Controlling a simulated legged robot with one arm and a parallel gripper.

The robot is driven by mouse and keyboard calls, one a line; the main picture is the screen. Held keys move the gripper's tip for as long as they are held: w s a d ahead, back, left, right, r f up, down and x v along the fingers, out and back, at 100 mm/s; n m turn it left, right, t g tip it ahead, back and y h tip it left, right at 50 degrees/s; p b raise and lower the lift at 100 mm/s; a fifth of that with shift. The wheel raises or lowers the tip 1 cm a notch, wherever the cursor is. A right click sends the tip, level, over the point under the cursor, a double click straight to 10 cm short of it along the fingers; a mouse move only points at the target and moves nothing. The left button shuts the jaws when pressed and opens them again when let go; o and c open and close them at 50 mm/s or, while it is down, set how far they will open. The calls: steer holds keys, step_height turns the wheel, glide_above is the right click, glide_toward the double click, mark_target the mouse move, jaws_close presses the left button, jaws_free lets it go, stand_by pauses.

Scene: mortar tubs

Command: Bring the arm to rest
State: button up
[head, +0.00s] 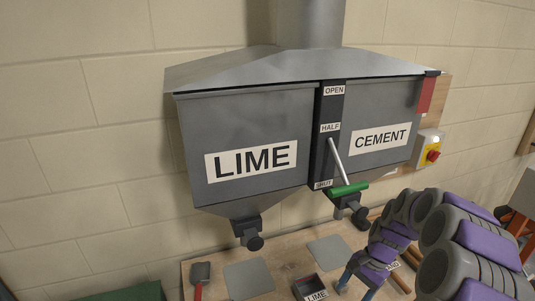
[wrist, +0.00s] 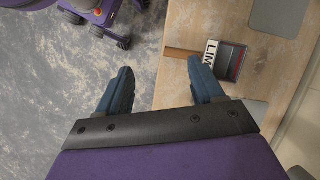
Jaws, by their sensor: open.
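My arm, in purple and grey, reaches in from the lower right of the head view. My gripper (head: 356,285) is low there, over the front of the wooden bench, just right of a small dark box labelled LIME (head: 311,288). In the wrist view my gripper (wrist: 160,72) shows two blue fingers spread well apart with nothing between them. The LIME box also shows in the wrist view (wrist: 228,61), beyond the right finger and apart from it. Below the fingers are the bench edge and the mottled grey floor.
A grey hopper (head: 248,115) with LIME and CEMENT labels hangs above the bench (head: 205,270). Its green-handled lever (head: 348,189) points down near the SHUT label. A red-knobbed switch (head: 431,155) is right.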

steer(key=s+a+r+n+h, duration=0.2)
steer(key=s+a+r+n, duration=0.3)
steer(key=s+a+r, duration=0.55)
steer(key=s+r+n+h, duration=0.2)
steer(key=s+n, duration=0.3)
steer(key=s, duration=1.6)
steer(key=shift+d+r, duration=0.3)
steer(key=shift+r, duration=0.15)
steer(key=shift+w, duration=0.1)
steer(key=shift+c, duration=0.2)
